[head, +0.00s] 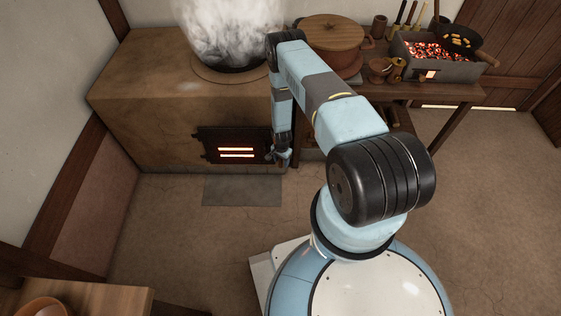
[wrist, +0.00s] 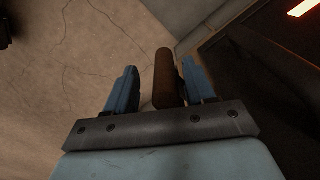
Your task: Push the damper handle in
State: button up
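In the wrist view a brown, rounded bar (wrist: 163,80), which looks like a wooden handle, stands between the two blue fingers of my gripper (wrist: 159,64). It is close to the right finger, with a clear gap to the left finger, so my gripper is open around it. I cannot tell for sure that this is the damper handle; what it is fixed to is hidden. In the head view my gripper (head: 282,157) points down at the right end of the clay stove's front (head: 150,125), just right of the dark fire door (head: 236,152). No handle shows clearly there.
A steaming pot (head: 232,58) sits on the stove. A grey plate (head: 242,190) lies on the floor before the fire door. Right of the stove, a bench holds a lidded pot (head: 333,40) and a brazier of glowing coals (head: 436,60).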

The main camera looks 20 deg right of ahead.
jog(key=shift+a, duration=0.15)
dwell(0.3)
jog(key=shift+w+r, duration=0.1)
jog(key=shift+r, duration=0.5)
notch_tip(320, 180, up, 12)
jog(key=shift+r, duration=0.25)
jog(key=shift+r, duration=0.1)
jog(key=shift+c, duration=0.3)
